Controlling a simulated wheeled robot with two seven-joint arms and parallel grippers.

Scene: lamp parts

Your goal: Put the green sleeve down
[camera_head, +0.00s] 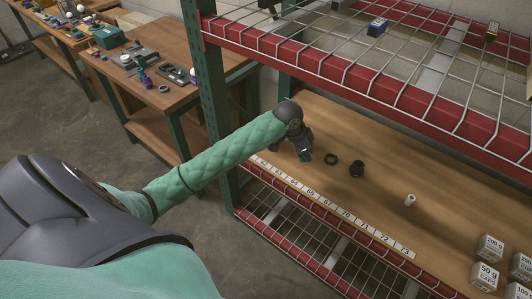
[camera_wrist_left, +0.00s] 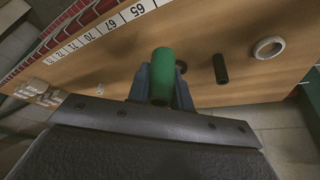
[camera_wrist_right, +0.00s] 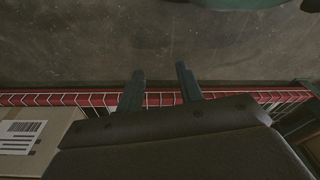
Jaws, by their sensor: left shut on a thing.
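The green sleeve (camera_wrist_left: 162,75) stands between the two fingers of my left gripper (camera_wrist_left: 160,86) in the left wrist view. The fingers are shut on its sides, and its near end faces the camera. In the head view my left gripper (camera_head: 304,154) points down over the wooden shelf (camera_head: 390,230), behind the number strip. The sleeve is mostly hidden there by the gripper. I cannot tell whether its far end touches the shelf. My right gripper (camera_wrist_right: 160,92) is open and empty in the right wrist view, away from the shelf parts.
A black tube (camera_wrist_left: 220,69) and a pale ring (camera_wrist_left: 269,49) show in the left wrist view. Boxes (camera_head: 490,247) stand far right. A wire shelf (camera_head: 400,75) hangs above.

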